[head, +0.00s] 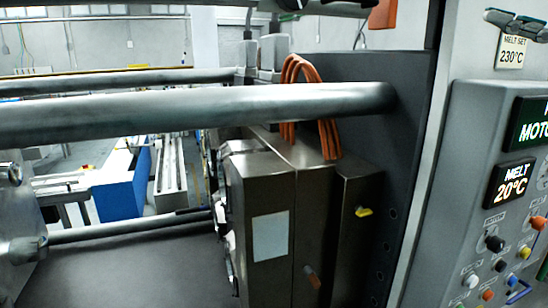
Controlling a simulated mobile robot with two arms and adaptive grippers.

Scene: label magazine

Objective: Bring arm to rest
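A dark grey jointed part (516,24), which looks like the tip of my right gripper, comes in at the upper right edge of the head view. It lies over the top of the MELT SET label (511,52) in the picture. Whether it touches the panel there, and whether it is open or shut, I cannot tell. No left gripper shows.
Thick tie bars (200,112) cross in front of a dark metal mould block (345,200) with a blank pale plate (270,237) and orange hoses (328,137). A control panel (470,125) with buttons and a MELT 20°C display (510,185) stands right.

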